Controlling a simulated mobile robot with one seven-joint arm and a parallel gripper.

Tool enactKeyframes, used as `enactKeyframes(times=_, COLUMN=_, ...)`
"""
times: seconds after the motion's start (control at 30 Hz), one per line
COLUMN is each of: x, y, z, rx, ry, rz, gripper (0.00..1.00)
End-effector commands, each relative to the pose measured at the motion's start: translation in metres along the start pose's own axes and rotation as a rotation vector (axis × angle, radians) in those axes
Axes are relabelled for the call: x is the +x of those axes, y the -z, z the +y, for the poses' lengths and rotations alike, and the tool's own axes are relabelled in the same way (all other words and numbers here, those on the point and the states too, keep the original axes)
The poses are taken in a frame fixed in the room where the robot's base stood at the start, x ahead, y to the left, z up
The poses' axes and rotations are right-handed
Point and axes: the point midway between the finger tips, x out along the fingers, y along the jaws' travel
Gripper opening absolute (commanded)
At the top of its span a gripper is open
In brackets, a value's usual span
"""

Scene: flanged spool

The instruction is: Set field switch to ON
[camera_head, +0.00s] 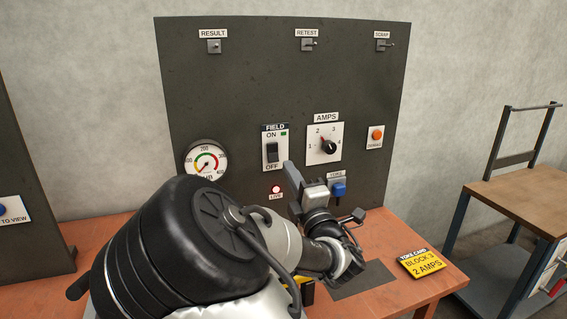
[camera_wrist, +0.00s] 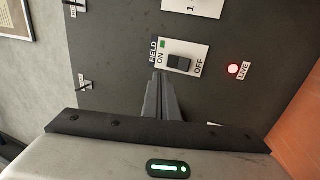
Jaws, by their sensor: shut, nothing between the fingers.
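The FIELD switch (camera_head: 272,153) is a black rocker on a white plate, with ON above and OFF below. In the wrist view the rocker (camera_wrist: 180,62) lies sideways, with ON to its left and OFF to its right. A small green square (camera_head: 284,134) sits beside ON. Which way the rocker is tipped I cannot tell for certain. My gripper (camera_wrist: 160,78) is shut and empty, its fingertips by the plate's edge near the ON end. In the head view my gripper (camera_head: 289,170) is just right of and below the plate. Contact is not clear.
A red LIVE lamp (camera_head: 276,189) glows below the switch. The AMPS dial (camera_head: 330,146) is to the right, with a blue button (camera_head: 339,189) below it. A gauge (camera_head: 206,162) is to the left. A yellow card (camera_head: 421,263) lies on the orange bench (camera_head: 392,228).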

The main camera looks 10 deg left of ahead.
Motion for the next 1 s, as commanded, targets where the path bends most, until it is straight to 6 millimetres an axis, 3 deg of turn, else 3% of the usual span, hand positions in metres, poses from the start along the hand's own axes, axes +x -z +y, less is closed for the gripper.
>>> enactKeyframes(times=0.2, x=-0.024, y=0.001, z=0.007, rx=0.000, ry=0.001, rz=0.001, gripper=0.00)
enactKeyframes(times=0.67, x=-0.028, y=-0.006, z=0.006, rx=0.015, ry=0.008, rz=-0.017, gripper=0.00)
enactKeyframes(times=0.77, x=-0.032, y=-0.033, z=0.000, rx=0.090, ry=0.044, rz=-0.100, gripper=0.00)
enactKeyframes(times=0.87, x=-0.046, y=-0.083, z=-0.014, rx=0.256, ry=0.117, rz=-0.266, gripper=0.00)
enactKeyframes(times=0.9, x=-0.057, y=-0.105, z=-0.022, rx=0.352, ry=0.155, rz=-0.350, gripper=0.00)
enactKeyframes(times=1.0, x=-0.090, y=-0.146, z=-0.039, rx=0.607, ry=0.247, rz=-0.550, gripper=0.00)
